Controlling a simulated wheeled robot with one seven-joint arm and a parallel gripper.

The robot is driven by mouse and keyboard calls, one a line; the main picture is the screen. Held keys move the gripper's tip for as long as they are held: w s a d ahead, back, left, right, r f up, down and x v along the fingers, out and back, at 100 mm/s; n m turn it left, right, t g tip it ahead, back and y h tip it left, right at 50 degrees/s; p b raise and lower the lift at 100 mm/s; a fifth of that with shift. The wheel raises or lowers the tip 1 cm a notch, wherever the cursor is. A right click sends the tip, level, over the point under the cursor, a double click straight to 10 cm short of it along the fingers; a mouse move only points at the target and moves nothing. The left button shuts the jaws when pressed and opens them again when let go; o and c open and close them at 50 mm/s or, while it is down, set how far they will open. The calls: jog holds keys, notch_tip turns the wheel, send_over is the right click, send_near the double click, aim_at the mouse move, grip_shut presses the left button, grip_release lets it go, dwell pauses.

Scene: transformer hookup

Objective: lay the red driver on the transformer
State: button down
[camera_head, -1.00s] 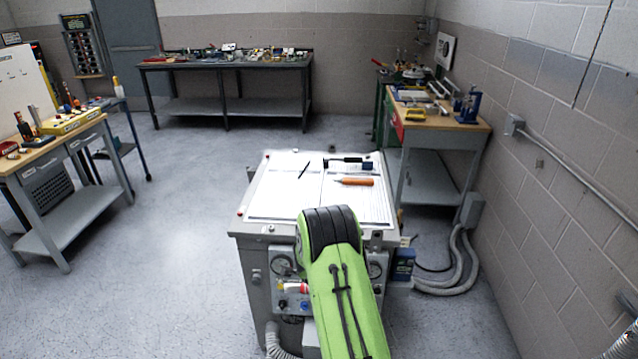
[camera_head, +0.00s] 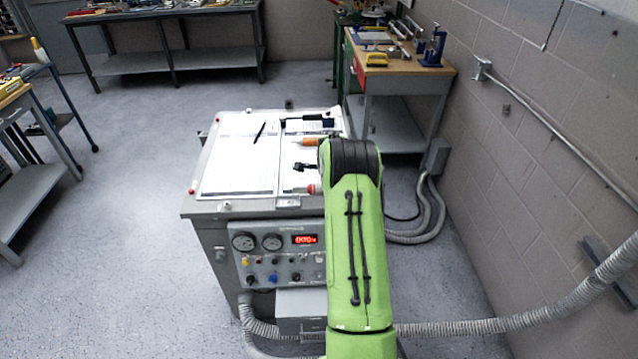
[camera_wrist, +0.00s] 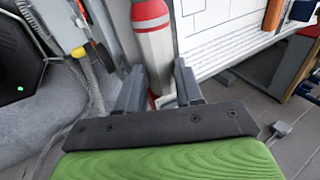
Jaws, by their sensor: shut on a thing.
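The red driver (camera_wrist: 153,40), with a grey body and red bands, stands between the two fingers of my gripper (camera_wrist: 158,68) in the wrist view; the gripper is shut on it. In the head view a red end of the driver (camera_head: 313,189) shows beside my green arm, over the front right of the transformer top. The arm hides most of the gripper there. The transformer (camera_head: 235,208) is a grey cabinet with gauges and a red display on its front. Whether the driver touches its top I cannot tell.
White papers (camera_head: 235,165), a black pen (camera_head: 259,131), an orange-handled tool (camera_head: 308,142) and a dark tool (camera_head: 305,123) lie on the top. A wooden workbench (camera_head: 400,68) stands behind right, near the wall.

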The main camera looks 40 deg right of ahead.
notch_tip(320, 180, down, 4)
jog(key=shift+d+f, duration=0.1)
jog(key=c, duration=0.7)
grip_release()
